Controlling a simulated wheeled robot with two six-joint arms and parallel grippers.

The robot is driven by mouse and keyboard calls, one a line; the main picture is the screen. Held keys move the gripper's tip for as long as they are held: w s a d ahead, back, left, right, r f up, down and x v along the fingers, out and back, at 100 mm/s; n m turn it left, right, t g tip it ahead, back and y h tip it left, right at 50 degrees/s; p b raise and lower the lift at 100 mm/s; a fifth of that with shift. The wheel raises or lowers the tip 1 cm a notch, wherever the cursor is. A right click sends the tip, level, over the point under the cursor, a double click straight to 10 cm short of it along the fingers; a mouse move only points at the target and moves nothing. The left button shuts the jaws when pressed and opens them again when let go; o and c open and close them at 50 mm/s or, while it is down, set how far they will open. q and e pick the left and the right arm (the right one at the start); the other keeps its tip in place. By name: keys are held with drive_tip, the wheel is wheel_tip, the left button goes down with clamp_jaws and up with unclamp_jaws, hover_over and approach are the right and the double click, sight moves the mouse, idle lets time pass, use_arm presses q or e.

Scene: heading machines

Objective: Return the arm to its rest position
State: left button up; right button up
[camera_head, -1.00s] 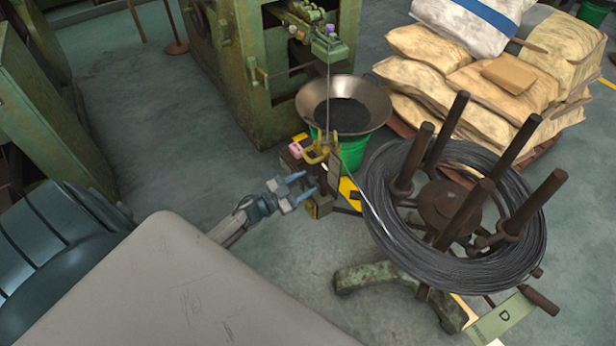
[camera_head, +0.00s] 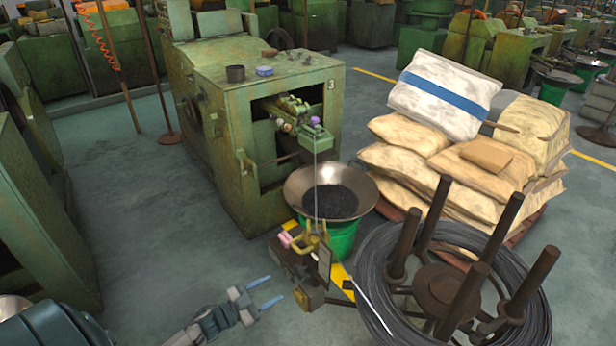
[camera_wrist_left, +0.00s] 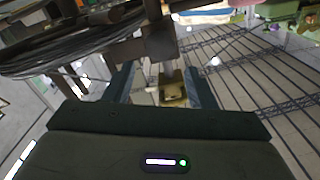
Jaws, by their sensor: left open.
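My left gripper (camera_head: 268,292) is low in the head view, left of the wire coil. Its two blue fingers are spread apart with nothing between them. It is apart from the small brown box-like fixture (camera_head: 298,262) beside the green bucket. The left wrist view shows the same open fingers (camera_wrist_left: 160,85), with a brass-coloured part (camera_wrist_left: 172,88) beyond them. My right gripper does not show in either view.
A coil of dark wire (camera_head: 375,285) on a reel with upright posts stands at the right. A metal bowl (camera_head: 300,188) sits on a green bucket (camera_head: 343,240) before a green machine (camera_head: 215,140). Stacked sacks (camera_head: 405,165) stand behind. Floor (camera_head: 150,220) is clear at left.

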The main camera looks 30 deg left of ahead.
use_arm(q)
drive_tip(key=s+f+n+g+y, duration=0.35)
drive_tip(key=s+f, duration=0.35)
drive_tip(key=f, duration=0.5)
drive_tip(key=s+f+n+g+y, duration=0.35)
drive_tip(key=s+f, duration=0.35)
drive_tip(key=f, duration=0.5)
drive_tip(key=s+d+f+g, duration=0.4)
drive_tip(key=s+f, duration=0.3)
drive_tip(key=s, duration=0.5)
drive_tip(key=s+d+f+g, duration=0.4)
drive_tip(key=s+d+f, duration=0.1)
drive_tip(key=s, duration=0.7)
drive_tip(key=shift+s+d+f+n+y, duration=0.2)
drive_tip(key=shift+s+f+n+y, duration=0.15)
drive_tip(key=shift+f, duration=0.55)
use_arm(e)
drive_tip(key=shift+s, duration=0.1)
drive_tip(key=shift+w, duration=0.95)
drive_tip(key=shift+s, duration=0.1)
